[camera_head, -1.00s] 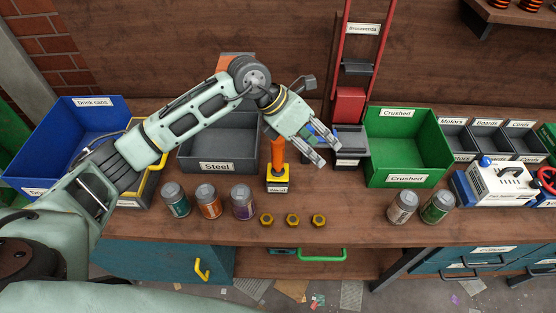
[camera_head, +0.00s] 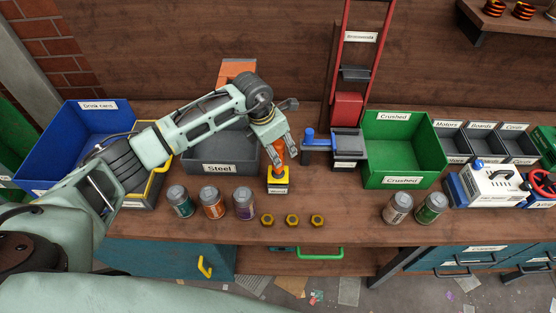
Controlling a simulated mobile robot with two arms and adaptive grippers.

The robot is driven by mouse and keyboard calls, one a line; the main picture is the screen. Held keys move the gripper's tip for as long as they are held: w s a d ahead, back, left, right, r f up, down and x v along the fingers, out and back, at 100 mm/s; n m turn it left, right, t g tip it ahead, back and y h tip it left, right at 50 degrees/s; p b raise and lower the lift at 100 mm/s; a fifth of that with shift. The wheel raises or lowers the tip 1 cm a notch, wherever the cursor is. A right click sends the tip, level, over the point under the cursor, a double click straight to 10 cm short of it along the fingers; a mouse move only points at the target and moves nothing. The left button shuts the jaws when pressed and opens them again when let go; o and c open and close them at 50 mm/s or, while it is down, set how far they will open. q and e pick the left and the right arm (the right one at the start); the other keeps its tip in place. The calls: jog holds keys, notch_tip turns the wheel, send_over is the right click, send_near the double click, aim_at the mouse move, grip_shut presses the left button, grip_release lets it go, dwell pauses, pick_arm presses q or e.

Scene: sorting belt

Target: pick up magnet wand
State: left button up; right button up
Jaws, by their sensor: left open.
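The magnet wand (camera_head: 279,158) has an orange handle and stands upright in a small yellow and black holder (camera_head: 278,186) with a label on its front. My left gripper (camera_head: 279,158) is open and points down over the wand. Its two fingers lie on either side of the orange handle as seen from the head. I cannot tell whether they touch it. The upper part of the wand is hidden behind the gripper. My right gripper is not in view.
The grey Steel bin (camera_head: 219,168) is left of the holder. Cans (camera_head: 212,203) and brass nuts (camera_head: 292,220) stand in front. A can crusher (camera_head: 346,140) with a blue handle and the green Crushed bin (camera_head: 402,182) are to the right.

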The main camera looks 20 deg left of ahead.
pick_arm(q)
jog(key=shift+f, duration=0.15)
jog(key=shift+c, duration=0.5)
grip_shut()
jog(key=shift+w, duration=0.1)
